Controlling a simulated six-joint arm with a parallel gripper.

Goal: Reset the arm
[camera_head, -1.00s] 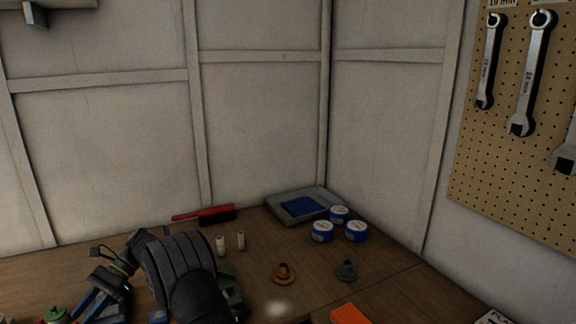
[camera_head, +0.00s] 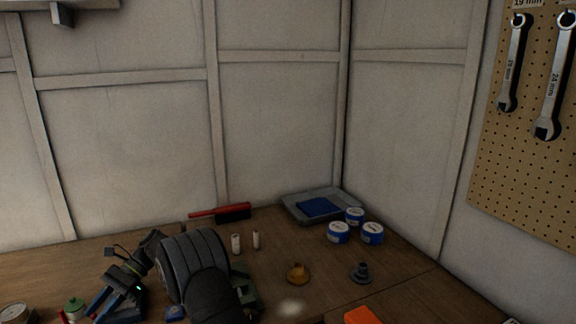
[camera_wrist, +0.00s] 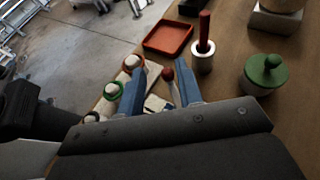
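My gripper (camera_head: 104,308) is at the lower left of the head view, low over the wooden workbench (camera_head: 60,262). Its two blue fingers also show in the wrist view (camera_wrist: 158,65), clearly apart. I see nothing held between them. A small red ball (camera_wrist: 168,74) shows in the gap, apparently beyond the fingertips. My dark arm bends over the bench and hides part of a green object behind it.
In the wrist view are a red tray (camera_wrist: 168,38), a white cup with a red handle (camera_wrist: 204,58) and a green-lidded jar (camera_wrist: 264,72). The head view shows blue-white tins (camera_head: 338,233), a grey tray (camera_head: 330,199), a red brush (camera_head: 220,212) and a brass piece (camera_head: 298,273).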

